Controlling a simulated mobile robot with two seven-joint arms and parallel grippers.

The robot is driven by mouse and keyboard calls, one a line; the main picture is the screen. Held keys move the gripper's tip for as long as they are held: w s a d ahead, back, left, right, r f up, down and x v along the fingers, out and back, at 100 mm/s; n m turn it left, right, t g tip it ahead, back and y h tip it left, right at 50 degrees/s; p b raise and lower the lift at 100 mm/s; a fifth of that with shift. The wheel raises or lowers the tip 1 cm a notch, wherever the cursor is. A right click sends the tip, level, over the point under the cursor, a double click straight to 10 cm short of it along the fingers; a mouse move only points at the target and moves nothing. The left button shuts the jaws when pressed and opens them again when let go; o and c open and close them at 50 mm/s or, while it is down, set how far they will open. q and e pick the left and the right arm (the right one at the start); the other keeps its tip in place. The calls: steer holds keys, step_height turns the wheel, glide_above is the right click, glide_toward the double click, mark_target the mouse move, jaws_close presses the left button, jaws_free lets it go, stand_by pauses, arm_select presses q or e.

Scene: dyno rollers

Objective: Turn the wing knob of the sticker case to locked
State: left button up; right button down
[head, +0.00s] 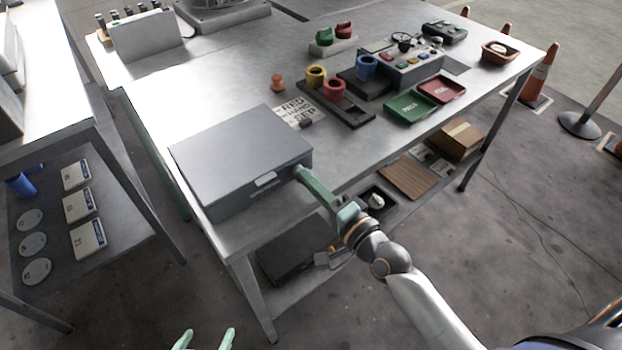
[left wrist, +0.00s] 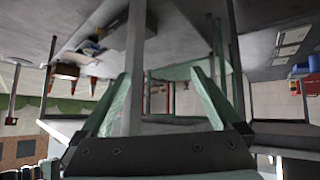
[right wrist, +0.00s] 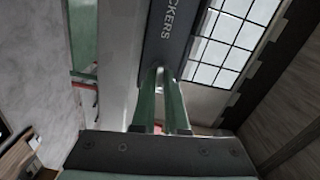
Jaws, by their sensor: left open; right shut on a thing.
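The sticker case (head: 240,155) is a closed grey box at the near left corner of the table. Its dark face shows part of a label ending in "CKERS" in the right wrist view (right wrist: 178,30). My right gripper (head: 301,174) is at the case's right side; in the right wrist view its green fingers (right wrist: 163,72) are close together against the dark face. The wing knob is hidden by the fingers, so its angle cannot be told. My left gripper (head: 205,335) is open and empty, low at the bottom edge, away from the case; its spread fingers show in the left wrist view (left wrist: 165,85).
A pale latch or handle (head: 265,180) is on the case's front edge. A lettered plate (head: 297,108), a dark ring holder (head: 350,110) and green (head: 410,105) and red (head: 441,90) trays lie beyond. A lower shelf (head: 300,280) is beneath.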

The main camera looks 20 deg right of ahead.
steer(key=n+p, duration=0.1)
steer(key=n, duration=0.1)
steer(key=shift+r+n+p, duration=0.1)
steer(key=shift+n+p, duration=0.2)
steer(key=shift+n, duration=0.1)
steer(key=shift+n+p, duration=0.6)
steer(key=shift+n, duration=0.2)
steer(key=n+p, duration=0.1)
steer(key=n, duration=0.1)
steer(key=shift+n+p, duration=0.35)
steer(key=shift+n, duration=0.05)
steer(key=shift+n+p, duration=0.55)
steer(key=shift+n, duration=0.35)
steer(key=n+p, duration=0.2)
steer(key=n, duration=0.2)
arm_select(q)
steer(key=s+a+r+p, duration=0.1)
steer(key=a+r, duration=0.2)
steer(key=r, duration=0.3)
steer(key=shift+s+r+n+y, duration=0.3)
steer(key=shift+y, duration=0.1)
arm_select(e)
steer(key=shift+n, duration=1.5)
arm_select(q)
steer(key=shift+r, duration=0.1)
arm_select(e)
steer(key=shift+n, duration=0.3)
steer(key=c, duration=1.2)
jaws_free()
